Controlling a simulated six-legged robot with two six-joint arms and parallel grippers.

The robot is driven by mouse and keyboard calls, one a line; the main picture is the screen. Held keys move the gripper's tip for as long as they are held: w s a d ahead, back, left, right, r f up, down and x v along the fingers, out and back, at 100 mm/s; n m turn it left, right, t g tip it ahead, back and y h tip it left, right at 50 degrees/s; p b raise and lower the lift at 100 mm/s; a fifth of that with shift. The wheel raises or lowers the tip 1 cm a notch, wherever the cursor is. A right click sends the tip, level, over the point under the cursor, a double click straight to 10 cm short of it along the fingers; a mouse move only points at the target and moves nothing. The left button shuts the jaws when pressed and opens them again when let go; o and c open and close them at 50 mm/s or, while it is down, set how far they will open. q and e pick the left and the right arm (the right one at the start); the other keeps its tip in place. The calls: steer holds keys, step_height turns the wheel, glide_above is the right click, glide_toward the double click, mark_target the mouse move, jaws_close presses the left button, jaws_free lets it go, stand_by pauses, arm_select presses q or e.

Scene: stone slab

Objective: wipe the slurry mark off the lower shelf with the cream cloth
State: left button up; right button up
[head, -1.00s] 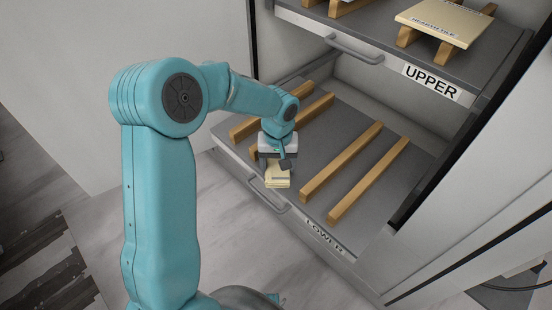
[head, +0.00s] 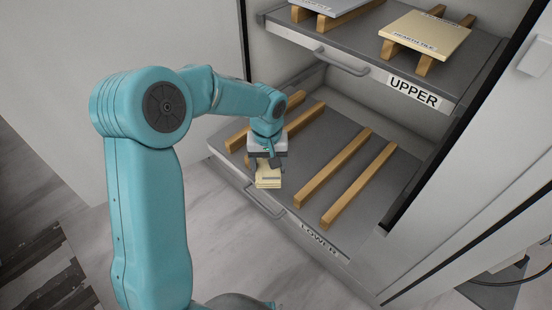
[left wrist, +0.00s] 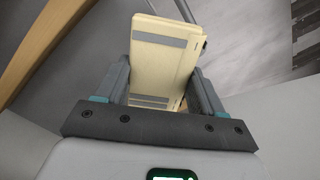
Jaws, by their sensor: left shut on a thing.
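The cream cloth (head: 268,178) is a folded pad with grey bands; it also shows in the left wrist view (left wrist: 163,75). My left gripper (head: 267,168) is shut on it, with one finger on each side of the pad in the left wrist view (left wrist: 160,88). It holds the cloth over the front left part of the lower shelf (head: 302,173), near the front edge. I cannot tell whether the cloth touches the shelf. No slurry mark shows in these frames; the arm, gripper and cloth hide part of the shelf. My right gripper is not in view.
Wooden bars lie along the lower shelf, a pair on the right (head: 345,175) and a pair on the left (head: 290,128), partly behind my gripper. The upper shelf (head: 345,52) overhangs the back and carries a cream tile (head: 425,32) on bars. A handle (head: 264,202) juts from the lower front.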

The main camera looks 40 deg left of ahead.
arm_select(q)
steer(key=shift+r+p, duration=0.8)
steer(key=shift+r, duration=0.7)
steer(key=shift+s+f, duration=0.1)
steer(key=shift+s, duration=0.15)
